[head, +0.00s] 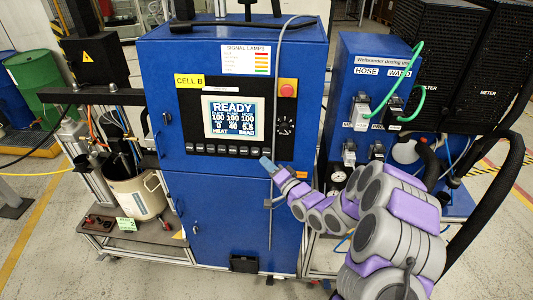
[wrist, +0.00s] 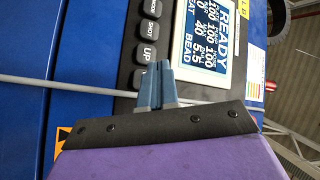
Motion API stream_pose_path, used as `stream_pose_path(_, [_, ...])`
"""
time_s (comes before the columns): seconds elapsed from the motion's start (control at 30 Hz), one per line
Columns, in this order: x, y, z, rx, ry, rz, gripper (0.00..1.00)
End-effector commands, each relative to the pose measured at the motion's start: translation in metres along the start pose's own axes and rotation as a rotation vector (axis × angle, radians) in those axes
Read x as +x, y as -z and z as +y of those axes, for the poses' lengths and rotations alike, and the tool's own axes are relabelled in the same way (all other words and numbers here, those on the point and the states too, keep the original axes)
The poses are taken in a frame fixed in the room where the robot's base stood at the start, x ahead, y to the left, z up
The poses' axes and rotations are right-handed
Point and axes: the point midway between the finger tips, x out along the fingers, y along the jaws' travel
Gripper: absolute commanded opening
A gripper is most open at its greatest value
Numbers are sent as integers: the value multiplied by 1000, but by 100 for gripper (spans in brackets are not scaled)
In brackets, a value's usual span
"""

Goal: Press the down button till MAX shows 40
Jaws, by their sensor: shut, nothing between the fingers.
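The display (head: 233,117) on the blue cabinet reads READY, with a row of 100s, then 0, 40 and about 5.5, and HEAT and BEAD at the bottom. It shows sideways in the wrist view (wrist: 207,40); the small labels by the numbers are hard to read. Below it runs a row of dark buttons (head: 222,149). In the wrist view MODE, SHOT and the UP button (wrist: 149,54) are legible. My gripper (head: 266,162) is shut and empty at the right end of the row. Its fingertips (wrist: 159,68) overlap the edge of UP and hide what lies beside it; contact cannot be told.
A thin grey rod (head: 274,120) runs down the cabinet front close to my gripper. A red stop knob (head: 288,87) and a black dial (head: 285,125) sit right of the display. A pump stand with a pail (head: 136,196) is at left, a hose unit (head: 375,75) at right.

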Motion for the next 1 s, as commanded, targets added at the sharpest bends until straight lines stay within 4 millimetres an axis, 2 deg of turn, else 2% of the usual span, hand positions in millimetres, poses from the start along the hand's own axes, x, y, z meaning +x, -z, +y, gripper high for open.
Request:
stream_pose_path(0.3, [-16,-12,-10,1,-3,-3,0])
stream_pose_path(1.0, [-16,-12,-11,0,-2,-1,0])
